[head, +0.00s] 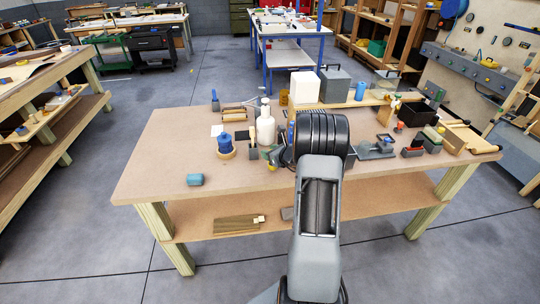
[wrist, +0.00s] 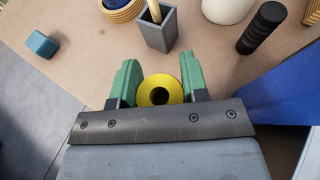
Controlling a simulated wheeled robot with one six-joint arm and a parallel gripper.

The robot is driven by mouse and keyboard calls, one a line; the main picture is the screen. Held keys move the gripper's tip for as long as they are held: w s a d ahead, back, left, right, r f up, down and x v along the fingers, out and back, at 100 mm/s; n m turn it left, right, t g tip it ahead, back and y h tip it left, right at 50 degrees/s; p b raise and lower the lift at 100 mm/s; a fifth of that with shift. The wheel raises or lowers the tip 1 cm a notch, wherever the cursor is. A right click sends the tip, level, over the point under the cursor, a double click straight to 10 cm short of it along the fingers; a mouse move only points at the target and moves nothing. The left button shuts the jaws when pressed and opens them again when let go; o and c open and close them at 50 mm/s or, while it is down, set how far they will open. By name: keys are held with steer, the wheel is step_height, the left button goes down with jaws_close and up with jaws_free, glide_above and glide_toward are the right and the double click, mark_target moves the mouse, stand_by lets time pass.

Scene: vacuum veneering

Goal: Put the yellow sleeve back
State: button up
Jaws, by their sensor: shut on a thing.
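In the wrist view, my gripper (wrist: 159,68) has two green fingers, one on each side of a yellow sleeve (wrist: 174,87), and is shut on it. The sleeve is a short ring with a dark round hole facing the camera. It is over the brown table near its front edge; I cannot tell its height above the top. In the head view, my arm hides most of the gripper. A small yellow patch (head: 272,167) beside the arm seems to be the sleeve.
A small blue block (head: 195,180) lies at the table's front left. Beyond the gripper stand a grey holder with a stick (wrist: 157,33), a ringed wooden base (wrist: 122,10) and a black ribbed cylinder (wrist: 262,28). A large blue surface (wrist: 283,92) is close on the right. The table's front left is mostly clear.

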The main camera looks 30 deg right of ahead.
steer(key=shift+f, duration=0.85)
steer(key=shift+f, duration=0.2)
steer(key=o, duration=1)
